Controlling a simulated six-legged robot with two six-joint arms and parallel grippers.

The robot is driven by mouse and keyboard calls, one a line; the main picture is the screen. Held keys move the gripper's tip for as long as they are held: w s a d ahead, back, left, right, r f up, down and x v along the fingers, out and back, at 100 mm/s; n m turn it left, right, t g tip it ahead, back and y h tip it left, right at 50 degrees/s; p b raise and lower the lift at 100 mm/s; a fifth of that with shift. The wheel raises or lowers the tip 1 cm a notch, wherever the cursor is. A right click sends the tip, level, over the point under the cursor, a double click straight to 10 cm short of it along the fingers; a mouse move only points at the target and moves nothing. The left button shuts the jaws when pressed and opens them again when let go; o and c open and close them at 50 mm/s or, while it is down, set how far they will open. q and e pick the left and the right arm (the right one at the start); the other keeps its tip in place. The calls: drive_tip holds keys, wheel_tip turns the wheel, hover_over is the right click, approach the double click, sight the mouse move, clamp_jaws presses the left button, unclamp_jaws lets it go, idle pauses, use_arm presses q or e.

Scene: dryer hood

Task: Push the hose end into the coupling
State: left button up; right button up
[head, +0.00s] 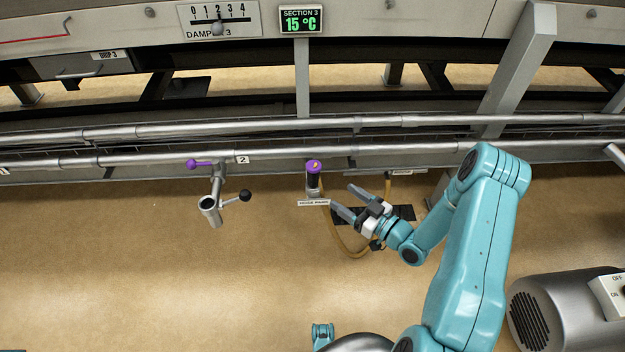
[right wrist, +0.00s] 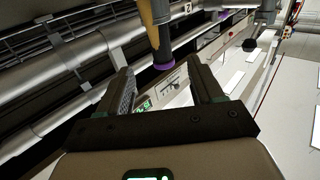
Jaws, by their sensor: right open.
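The hose end (head: 313,178), a black grip with a purple ring, stands upright in the hose park holder (head: 314,203). Its tan hose (head: 345,247) loops below and to the right. The coupling (head: 209,208) is an open metal socket below the pipe on the left, with a black-knobbed lever at its side. My right gripper (head: 343,197) is open and empty, just right of the hose end and apart from it. In the right wrist view the purple-ringed hose end (right wrist: 164,60) shows beyond the open fingers (right wrist: 164,92). My left gripper is not in view.
Long metal pipes (head: 350,150) run across behind the hose park. A grey motor (head: 550,315) stands at lower right. The tan floor between coupling and hose park is clear.

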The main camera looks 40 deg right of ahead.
sight(318, 179)
drive_tip(key=b+x, duration=0.1)
drive_tip(key=x, duration=0.6)
drive_tip(key=b+x, duration=0.1)
drive_tip(key=x, duration=0.3)
drive_tip(key=shift+w+a, duration=0.2)
drive_tip(key=shift+w, duration=0.15)
drive_tip(key=shift+w+r, duration=0.1)
drive_tip(key=shift+w, duration=0.1)
drive_tip(key=c, duration=1.2)
